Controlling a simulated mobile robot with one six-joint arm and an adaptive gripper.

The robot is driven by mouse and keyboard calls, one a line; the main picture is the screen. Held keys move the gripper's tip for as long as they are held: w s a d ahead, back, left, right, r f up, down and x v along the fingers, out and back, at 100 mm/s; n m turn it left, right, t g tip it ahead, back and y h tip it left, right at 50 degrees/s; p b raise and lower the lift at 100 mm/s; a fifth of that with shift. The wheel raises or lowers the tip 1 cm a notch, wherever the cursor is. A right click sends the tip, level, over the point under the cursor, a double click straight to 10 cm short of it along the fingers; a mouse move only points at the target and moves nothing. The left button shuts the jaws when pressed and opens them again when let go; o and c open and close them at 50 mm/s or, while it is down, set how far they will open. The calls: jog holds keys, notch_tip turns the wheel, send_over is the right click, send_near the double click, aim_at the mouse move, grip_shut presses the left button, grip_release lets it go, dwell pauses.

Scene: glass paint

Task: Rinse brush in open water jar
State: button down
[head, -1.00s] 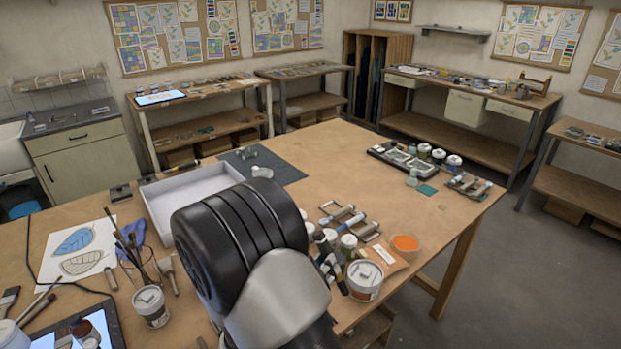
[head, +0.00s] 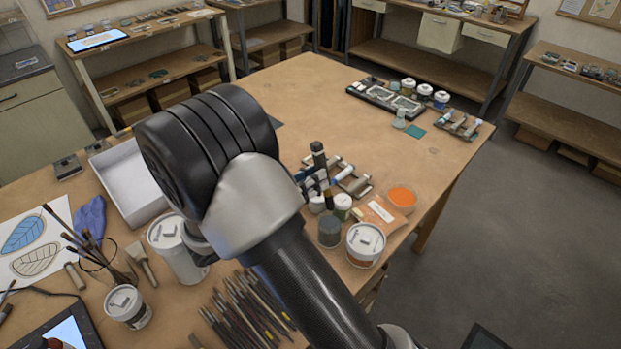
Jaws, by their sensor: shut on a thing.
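A dark, upright brush-like stick (head: 318,160) with a thick black upper part and a yellow-orange band lower down stands at the middle of the head view. Its lower end meets a small grey jar (head: 329,232), which looks like the water jar. I cannot tell whether the tip is inside or behind the rim. My gripper (head: 309,182) shows only as small dark parts beside the stick and appears shut on it. My arm's large black joint and silver link hide the rest of the gripper.
A bundle of brushes (head: 247,308) lies at the front. A white tray (head: 128,186) is at left. The table's middle back is clear.

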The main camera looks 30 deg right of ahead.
notch_tip(320, 180, down, 6)
jog(key=s+b, duration=0.1)
jog(key=b, duration=0.2)
jog(key=shift+s+d+f, duration=0.15)
jog(key=shift+d+f, duration=0.05)
jog(key=shift+f, duration=0.05)
jog(key=shift+d, duration=0.1)
dwell(0.6)
